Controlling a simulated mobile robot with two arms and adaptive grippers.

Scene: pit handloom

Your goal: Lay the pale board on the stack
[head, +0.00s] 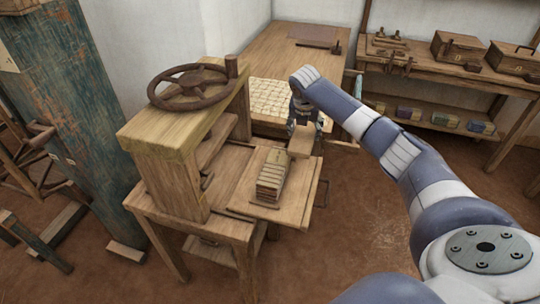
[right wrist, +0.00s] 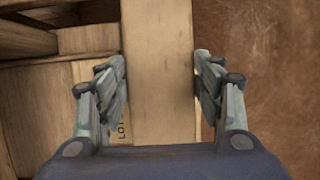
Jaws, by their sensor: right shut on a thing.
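The pale board (head: 302,141) is a flat, light wooden piece held out in front of my right gripper (head: 305,121). In the right wrist view the board (right wrist: 160,70) runs lengthwise between the two fingers of the right gripper (right wrist: 161,75), which is shut on it. The stack (head: 271,176) is a small pile of layered brown and pale pieces on the wooden shelf of the press. The board is up and to the right of the stack in the head view, apart from it. My left gripper is out of view.
The press (head: 185,125) with its dark handwheel (head: 188,84) rises left of the stack. Behind the gripper is a long table (head: 285,55) with a woven pale cloth (head: 278,98). A bench (head: 450,65) with boxes stands at the back right. The floor (head: 350,220) at right is clear.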

